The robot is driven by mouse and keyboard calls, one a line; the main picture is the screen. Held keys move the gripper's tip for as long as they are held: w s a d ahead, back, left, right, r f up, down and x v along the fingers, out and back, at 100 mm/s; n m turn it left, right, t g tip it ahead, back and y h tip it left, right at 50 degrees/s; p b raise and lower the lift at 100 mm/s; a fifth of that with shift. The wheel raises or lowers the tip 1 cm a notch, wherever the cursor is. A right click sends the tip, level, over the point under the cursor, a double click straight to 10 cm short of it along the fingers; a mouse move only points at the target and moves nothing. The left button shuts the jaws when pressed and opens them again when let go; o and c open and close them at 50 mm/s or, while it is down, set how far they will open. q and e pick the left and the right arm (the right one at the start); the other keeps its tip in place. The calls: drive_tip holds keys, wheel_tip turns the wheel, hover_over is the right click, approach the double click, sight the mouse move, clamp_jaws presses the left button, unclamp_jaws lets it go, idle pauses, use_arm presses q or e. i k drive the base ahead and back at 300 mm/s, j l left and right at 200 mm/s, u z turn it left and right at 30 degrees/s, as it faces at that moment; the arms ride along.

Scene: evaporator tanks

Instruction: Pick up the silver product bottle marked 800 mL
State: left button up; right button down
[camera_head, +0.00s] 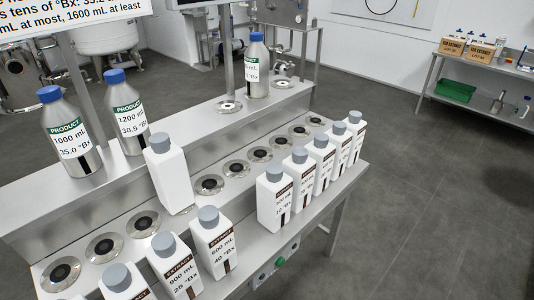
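Three silver product bottles with blue caps stand upright on the raised back shelf in the head view. The left one (70,136) reads 1000 mL, 35.0 °Bx. The one beside it (127,115) reads 1200 mL, 30.5 °Bx. The third bottle (257,68) stands apart to the right, near a post; its label is turned partly away and its volume cannot be read clearly. Neither of my grippers is in view.
White extract bottles with grey caps (213,243) line the front of the bench (250,240). A plain-faced white bottle (168,174) stands among the round sockets (208,185). A sign (70,15) overhangs the left. Shelf space between the second and third silver bottles is clear.

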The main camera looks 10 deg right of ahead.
sight(256, 56)
drive_tip(key=i+l+u, duration=0.15)
drive_tip(key=u, duration=0.2)
drive_tip(key=i+l+u, duration=0.15)
drive_tip(key=l+u, duration=0.25)
drive_tip(key=i+l+u, duration=0.1)
drive_tip(key=u, duration=0.25)
